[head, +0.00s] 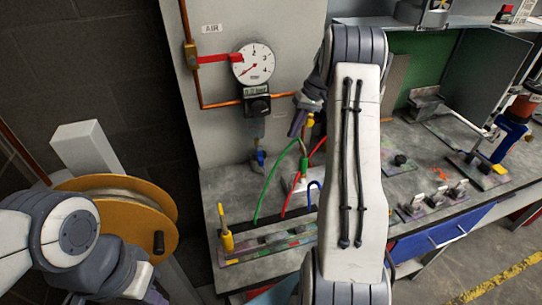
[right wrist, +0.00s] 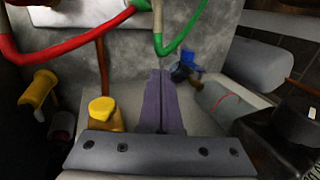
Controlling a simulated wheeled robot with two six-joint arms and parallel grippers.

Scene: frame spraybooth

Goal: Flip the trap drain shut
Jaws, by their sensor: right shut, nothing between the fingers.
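The trap is a grey cylinder (head: 256,127) below the dial gauge and black regulator on the grey panel. Its drain has a small blue handle (head: 260,158) at the bottom end. In the right wrist view the trap (right wrist: 222,102) lies right of my fingers, with the blue handle (right wrist: 185,66) just right of and beyond their tips. I cannot tell the handle's setting. My right gripper (head: 295,124) is shut and empty, to the right of the trap; its closed fingers (right wrist: 160,84) show no contact with the handle. My left arm shows at lower left, its fingers out of sight.
A green hose (head: 272,180) and a red hose (head: 293,190) hang near the right gripper. A yellow-capped valve (right wrist: 104,112) is left of the fingers. An orange reel (head: 120,205) stands left.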

